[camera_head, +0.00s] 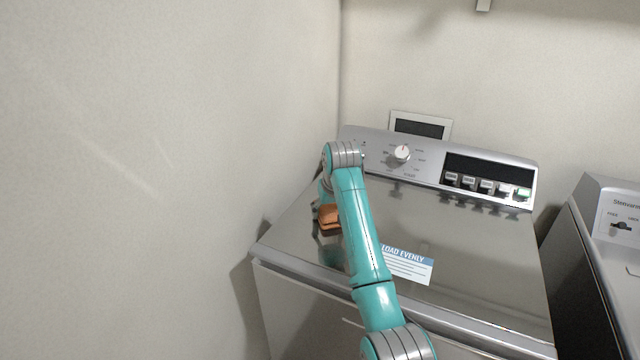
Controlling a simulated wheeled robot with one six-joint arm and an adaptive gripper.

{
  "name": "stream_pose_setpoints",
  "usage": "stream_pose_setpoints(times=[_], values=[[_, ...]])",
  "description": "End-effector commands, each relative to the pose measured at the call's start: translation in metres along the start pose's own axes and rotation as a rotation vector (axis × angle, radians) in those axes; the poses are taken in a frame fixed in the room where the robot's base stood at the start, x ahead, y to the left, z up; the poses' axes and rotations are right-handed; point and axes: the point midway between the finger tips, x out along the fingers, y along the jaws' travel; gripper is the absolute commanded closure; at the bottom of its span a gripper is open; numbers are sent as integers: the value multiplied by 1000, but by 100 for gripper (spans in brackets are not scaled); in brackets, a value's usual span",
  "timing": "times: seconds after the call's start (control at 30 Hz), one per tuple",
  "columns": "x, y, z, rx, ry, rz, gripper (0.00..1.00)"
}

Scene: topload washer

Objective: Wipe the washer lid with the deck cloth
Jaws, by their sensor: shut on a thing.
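The washer lid (470,255) is a shiny grey metal top, flat and closed, with a white and blue label (408,266) near its front middle. The orange-brown folded cloth (329,216) is at the left part of the lid, partly hidden behind my teal arm. My gripper (325,206) is at the cloth, mostly hidden by my arm's wrist, and is shut on the cloth. The cloth is at or just above the lid; I cannot tell whether it touches.
The control panel (440,165) with a dial (402,153) and several buttons rises along the lid's back. A wall (170,150) stands close on the left. A second machine (610,235) stands at the right across a narrow gap. The lid's right half is clear.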

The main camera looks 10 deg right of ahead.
Motion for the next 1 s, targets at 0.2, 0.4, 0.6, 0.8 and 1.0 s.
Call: stream_pose_setpoints(times=[0.2,0.4,0.6,0.8,1.0], values=[[-19,-2,-12,1,3,0,68],[-32,-2,-20,1,1,0,68],[-48,-2,-29,1,1,1,68],[-63,-2,-38,1,0,1,68],[-69,-2,-41,1,0,1,68]])
